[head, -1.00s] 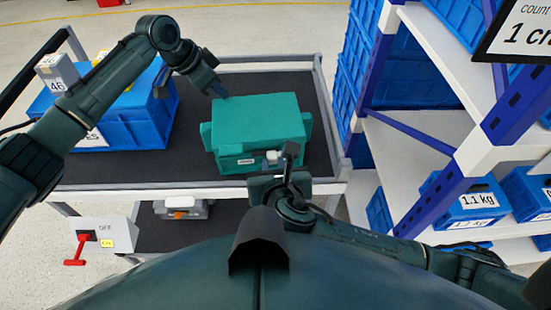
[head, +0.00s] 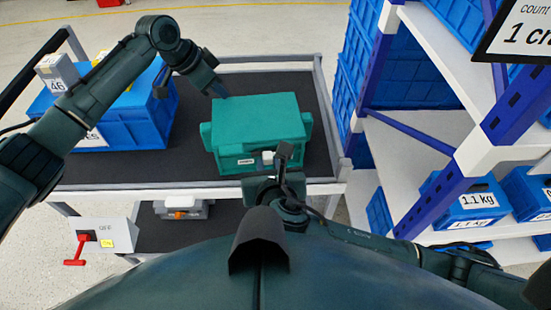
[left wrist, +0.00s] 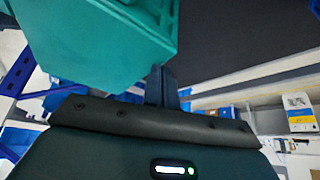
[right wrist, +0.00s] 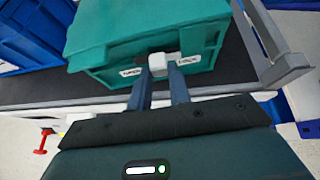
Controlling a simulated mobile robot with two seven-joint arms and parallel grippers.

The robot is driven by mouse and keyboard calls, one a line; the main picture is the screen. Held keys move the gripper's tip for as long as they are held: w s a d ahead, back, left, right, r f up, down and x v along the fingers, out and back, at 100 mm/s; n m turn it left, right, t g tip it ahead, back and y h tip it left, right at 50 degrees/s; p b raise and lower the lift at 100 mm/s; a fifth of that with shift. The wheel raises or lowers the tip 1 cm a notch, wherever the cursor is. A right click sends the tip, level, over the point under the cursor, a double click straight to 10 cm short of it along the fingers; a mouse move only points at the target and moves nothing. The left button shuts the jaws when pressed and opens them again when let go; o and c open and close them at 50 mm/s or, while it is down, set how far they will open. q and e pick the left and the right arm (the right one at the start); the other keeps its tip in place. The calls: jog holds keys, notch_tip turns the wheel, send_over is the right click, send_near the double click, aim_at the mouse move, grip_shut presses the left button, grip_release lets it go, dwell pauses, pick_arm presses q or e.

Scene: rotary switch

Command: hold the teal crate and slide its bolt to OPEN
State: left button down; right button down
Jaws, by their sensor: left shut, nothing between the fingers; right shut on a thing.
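The teal crate (head: 258,118) sits upright on the dark cart top, lid on. Its bolt has a pale knob (head: 267,156) on the front face, also seen in the right wrist view (right wrist: 160,64), between two small white labels I cannot read clearly. My right gripper (right wrist: 159,74) has its fingers on either side of this knob, shut on it. My left gripper (head: 220,93) is shut and empty, its tips at the crate's back left top edge. In the left wrist view its fingers (left wrist: 162,80) are beside the crate (left wrist: 100,40); I cannot tell if they touch.
A blue crate (head: 130,115) with a grey box marked 46 (head: 57,72) stands left on the cart. A blue and white shelf rack (head: 430,140) with blue bins rises at the right. A white switch box with a red lever (head: 75,250) is at the lower left.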

pick_arm(q)
jog(key=shift+s+f, duration=0.2)
jog(key=shift+f, duration=0.25)
pick_arm(e)
jog(key=shift+s+a+f, duration=0.1)
jog(key=shift+a, duration=0.7)
jog(key=c, duration=1.3)
grip_release()
jog(key=shift+v, duration=2.55)
pick_arm(q)
jog(key=shift+r, duration=0.1)
jog(key=shift+w+r+p, duration=0.1)
jog(key=shift+r+p, duration=0.75)
jog(key=shift+p, duration=0.25)
notch_tip(320, 180, up, 5)
jog(key=p, duration=0.5)
jog(key=shift+w+f, duration=0.1)
jog(key=shift+f, duration=0.05)
pick_arm(e)
notch_tip(320, 180, up, 7)
jog(key=shift+f, duration=0.1)
